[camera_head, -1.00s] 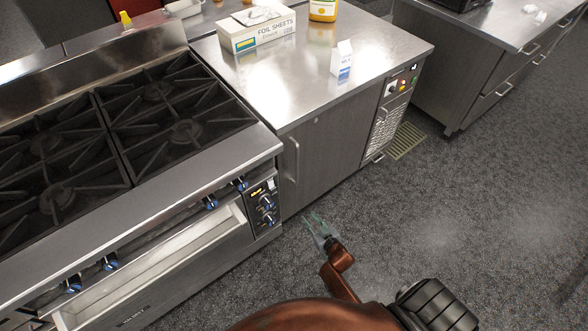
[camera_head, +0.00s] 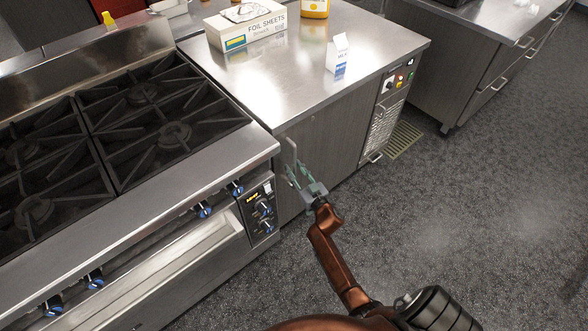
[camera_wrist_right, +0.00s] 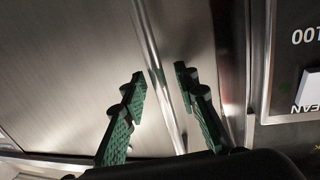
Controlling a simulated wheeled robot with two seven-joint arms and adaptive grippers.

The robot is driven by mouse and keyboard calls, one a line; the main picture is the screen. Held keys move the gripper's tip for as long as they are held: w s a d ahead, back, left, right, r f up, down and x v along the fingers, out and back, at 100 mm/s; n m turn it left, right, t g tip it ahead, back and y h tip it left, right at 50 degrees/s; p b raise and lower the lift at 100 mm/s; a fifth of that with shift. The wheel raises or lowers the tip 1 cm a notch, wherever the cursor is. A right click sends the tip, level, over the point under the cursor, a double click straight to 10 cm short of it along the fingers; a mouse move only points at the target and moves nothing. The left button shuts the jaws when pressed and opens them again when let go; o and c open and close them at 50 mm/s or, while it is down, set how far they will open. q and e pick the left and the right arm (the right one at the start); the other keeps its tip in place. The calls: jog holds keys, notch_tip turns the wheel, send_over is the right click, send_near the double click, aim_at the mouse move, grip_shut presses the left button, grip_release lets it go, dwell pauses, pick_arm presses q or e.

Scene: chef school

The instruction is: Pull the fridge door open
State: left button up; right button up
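The fridge is the steel undercounter unit, and its grey door (camera_head: 335,138) is shut. The door's upright bar handle (camera_head: 291,152) is on its left side, near the stove. My right gripper (camera_head: 297,174) is at the lower part of the handle, with its green fingers pointing up at it. In the right wrist view, the handle (camera_wrist_right: 161,75) runs between the two open fingers (camera_wrist_right: 160,95), with gaps visible on both sides. The fingers are not closed on it. My left gripper is in neither view.
The stove (camera_head: 150,205) with knobs and an oven handle stands close to the left of the gripper. A foil sheets box (camera_head: 245,28), a small milk carton (camera_head: 338,54) and a yellow bottle (camera_head: 315,8) are on the counter top. The floor (camera_head: 460,210) to the right is clear.

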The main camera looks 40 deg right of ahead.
jog(key=shift+w, duration=0.1)
jog(key=shift+c, duration=0.5)
grip_shut()
